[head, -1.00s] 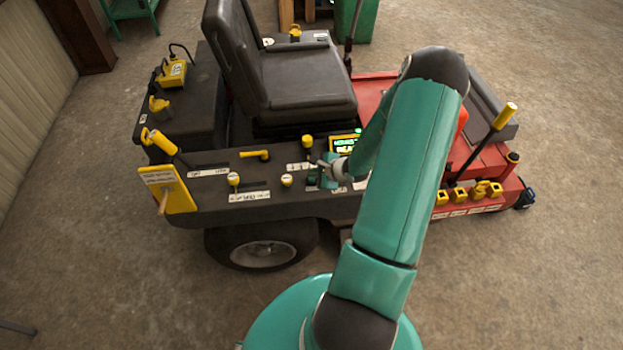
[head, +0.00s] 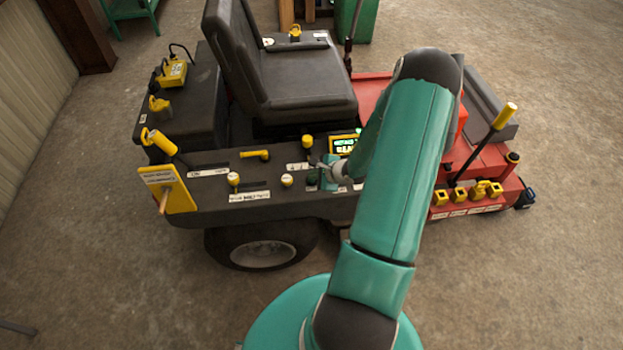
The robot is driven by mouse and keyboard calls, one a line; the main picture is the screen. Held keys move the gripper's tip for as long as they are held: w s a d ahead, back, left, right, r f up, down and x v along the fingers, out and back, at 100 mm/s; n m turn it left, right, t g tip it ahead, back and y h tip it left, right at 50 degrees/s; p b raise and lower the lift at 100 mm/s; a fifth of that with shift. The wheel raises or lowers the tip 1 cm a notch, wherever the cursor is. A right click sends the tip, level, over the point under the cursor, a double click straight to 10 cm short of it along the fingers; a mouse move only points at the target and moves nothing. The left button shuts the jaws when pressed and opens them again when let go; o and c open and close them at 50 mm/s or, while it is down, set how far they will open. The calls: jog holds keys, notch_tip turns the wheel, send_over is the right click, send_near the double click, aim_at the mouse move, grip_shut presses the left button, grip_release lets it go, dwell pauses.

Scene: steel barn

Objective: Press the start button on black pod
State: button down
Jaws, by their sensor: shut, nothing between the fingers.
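The black pod (head: 211,180) is the dark side console of a ride-on mower, fitted with several knobs and levers above white labels. A small dark green round button (head: 312,177) sits on its top near the right end; its label is too small to read, so I cannot be sure it is the start button. My gripper (head: 323,174) is shut and empty, just right of this green button and low over the pod. Whether the fingertips touch anything cannot be told. My forearm hides the pod's right end.
A yellow-framed display (head: 344,144) with green text stands behind my gripper. A yellow knob (head: 307,141) and a cream knob (head: 287,180) are close by. The black seat (head: 300,85) rises behind. The red mower deck (head: 470,160) lies right. Concrete floor is clear in front.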

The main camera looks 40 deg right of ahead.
jog(key=shift+s+f, duration=0.25)
jog(key=shift+f, duration=0.5)
dwell(0.5)
jog(key=shift+s+d+r, duration=0.1)
jog(key=shift+d+r, duration=0.05)
jog(key=shift+r, duration=0.95)
jog(key=shift+w+r, duration=0.2)
jog(key=shift+r, duration=2.25)
